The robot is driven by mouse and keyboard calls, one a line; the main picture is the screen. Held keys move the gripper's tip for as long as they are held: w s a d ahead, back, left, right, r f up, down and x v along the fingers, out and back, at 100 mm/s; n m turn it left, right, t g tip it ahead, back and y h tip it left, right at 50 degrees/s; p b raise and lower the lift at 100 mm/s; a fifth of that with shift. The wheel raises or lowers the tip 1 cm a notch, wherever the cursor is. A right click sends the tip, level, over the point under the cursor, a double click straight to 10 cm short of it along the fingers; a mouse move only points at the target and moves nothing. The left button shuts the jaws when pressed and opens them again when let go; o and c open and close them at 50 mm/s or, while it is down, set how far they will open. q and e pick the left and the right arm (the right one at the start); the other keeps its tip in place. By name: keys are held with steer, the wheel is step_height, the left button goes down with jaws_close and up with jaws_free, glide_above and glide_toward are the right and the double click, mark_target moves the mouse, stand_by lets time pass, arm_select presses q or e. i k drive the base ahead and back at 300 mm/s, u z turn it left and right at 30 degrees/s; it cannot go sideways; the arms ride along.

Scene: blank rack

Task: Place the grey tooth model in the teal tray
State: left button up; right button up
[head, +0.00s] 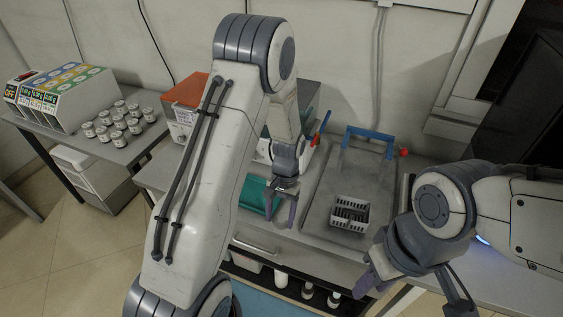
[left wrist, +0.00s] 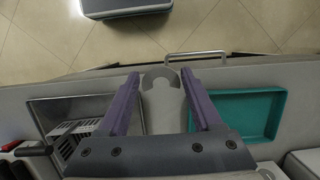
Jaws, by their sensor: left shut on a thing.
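My left gripper (head: 281,208) is shut on the grey tooth model; in the left wrist view its purple fingers (left wrist: 162,105) stand on both sides of the model (left wrist: 162,103), a pale grey piece with a rounded end. In the head view I cannot make the model out clearly. The teal tray (head: 252,197) lies on the bench just left of the gripper in the head view, partly hidden by my left arm. In the left wrist view the tray (left wrist: 277,115) is right of the fingers and looks empty. My right gripper (head: 416,287) is open and empty at the lower right.
Several small jars (head: 119,124) and a box display (head: 62,95) stand on the left table. A drawer handle (head: 255,247) is on the bench front.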

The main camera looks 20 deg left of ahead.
mark_target(253, 194)
steer(key=k, duration=0.5)
steer(key=u, duration=1.75)
steer(key=i, duration=0.95)
steer(key=z, duration=1.8)
steer(key=i, duration=0.5)
steer(key=u, duration=0.05)
